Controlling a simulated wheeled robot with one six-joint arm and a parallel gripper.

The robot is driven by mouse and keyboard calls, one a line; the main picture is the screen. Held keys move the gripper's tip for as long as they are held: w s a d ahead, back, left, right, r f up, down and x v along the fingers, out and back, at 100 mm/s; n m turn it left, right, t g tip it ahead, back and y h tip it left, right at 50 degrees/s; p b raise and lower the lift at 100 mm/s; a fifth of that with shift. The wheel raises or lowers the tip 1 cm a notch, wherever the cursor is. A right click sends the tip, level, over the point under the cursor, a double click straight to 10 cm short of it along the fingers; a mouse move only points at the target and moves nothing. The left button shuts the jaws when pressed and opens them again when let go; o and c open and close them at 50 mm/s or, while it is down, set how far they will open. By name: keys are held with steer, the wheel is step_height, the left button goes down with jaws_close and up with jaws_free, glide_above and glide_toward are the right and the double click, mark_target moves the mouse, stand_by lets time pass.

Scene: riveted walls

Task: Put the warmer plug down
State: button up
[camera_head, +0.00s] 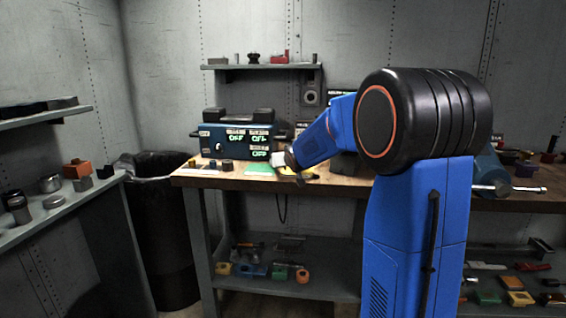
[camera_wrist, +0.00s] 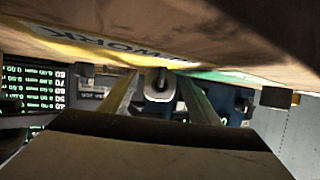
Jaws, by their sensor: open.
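My gripper (camera_head: 287,162) is low over the workbench, in front of the blue control box, partly hidden by my arm. In the wrist view my gripper (camera_wrist: 157,96) is open, its two fingers apart. Small dark pieces (camera_head: 227,165) stand on the bench left of the green mat (camera_head: 260,170). The blue control box (camera_head: 222,140) shows several green OFF readings.
The workbench (camera_head: 340,188) has a shelf of loose parts below it. A wall shelf (camera_head: 262,66) is above the box. A black bin (camera_head: 160,230) stands left of the bench, beside grey side shelves (camera_head: 110,184). A metal-tipped tool (camera_head: 520,189) lies at the right.

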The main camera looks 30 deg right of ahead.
mark_target(287, 174)
steer(key=shift+r, duration=0.15)
steer(key=shift+s+r, duration=0.1)
steer(key=shift+s, duration=0.15)
steer(key=v, duration=0.7)
steer(key=shift+v, duration=2.2)
